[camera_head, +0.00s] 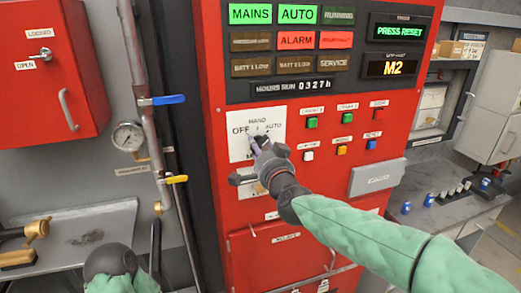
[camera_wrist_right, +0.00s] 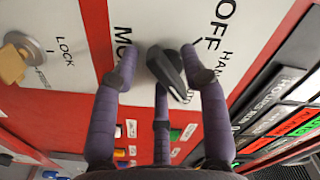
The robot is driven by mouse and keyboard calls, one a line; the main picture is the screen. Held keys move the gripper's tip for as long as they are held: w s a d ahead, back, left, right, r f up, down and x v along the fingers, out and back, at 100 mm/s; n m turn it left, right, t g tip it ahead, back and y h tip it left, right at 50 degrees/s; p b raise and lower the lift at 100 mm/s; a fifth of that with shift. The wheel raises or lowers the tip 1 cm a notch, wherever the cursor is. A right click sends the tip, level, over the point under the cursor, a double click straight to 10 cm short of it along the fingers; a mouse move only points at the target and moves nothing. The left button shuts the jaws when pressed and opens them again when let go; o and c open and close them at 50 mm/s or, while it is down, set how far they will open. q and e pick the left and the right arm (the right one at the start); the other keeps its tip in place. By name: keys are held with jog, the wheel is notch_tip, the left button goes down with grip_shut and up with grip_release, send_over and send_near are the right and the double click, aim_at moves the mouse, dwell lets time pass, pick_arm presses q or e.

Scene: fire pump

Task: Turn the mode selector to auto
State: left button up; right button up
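The mode selector is a dark knob (camera_wrist_right: 168,68) on a white plate (camera_head: 240,148) on the red cabinet. The plate reads OFF at left, HAND on top and AUTO at right. In the right wrist view the knob's long end lies near the AUTO lettering; I cannot tell for sure where its pointer aims. My right gripper (camera_head: 258,145) is at the knob and hides most of it in the head view. Its purple fingers (camera_wrist_right: 160,85) are spread around the knob, with a gap visible on the left side. My left arm shows at the bottom left, its gripper not visible.
Lit lamps include MAINS (camera_head: 250,14), AUTO (camera_head: 298,14) and ALARM (camera_head: 296,40). Coloured buttons (camera_head: 312,123) sit right of the plate. A brass key switch (camera_wrist_right: 14,62) marked LOCK is beside the selector. Pipes with a blue-handled valve (camera_head: 168,99) stand left.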

jog(key=v, duration=1.2)
dwell(0.3)
jog(key=w+f+n+g+h, duration=0.1)
jog(key=w+f+g, duration=0.1)
jog(key=f, duration=0.8)
jog(key=w+f+n+g+h, duration=0.1)
jog(key=w+f+g, duration=0.15)
jog(key=f, duration=0.75)
jog(key=s+d+f+n+g, duration=0.1)
jog(key=s+d+f+g, duration=0.1)
jog(key=f, duration=0.8)
jog(key=s+d+f+g, duration=0.1)
jog(key=d+f+g, duration=0.1)
jog(key=f, duration=0.8)
jog(key=s+d+f+n+g, duration=0.1)
jog(key=s+f+g, duration=0.7)
jog(key=s+f, duration=1.6)
jog(key=shift+s+d+f, duration=0.35)
jog(key=shift+d, duration=0.4)
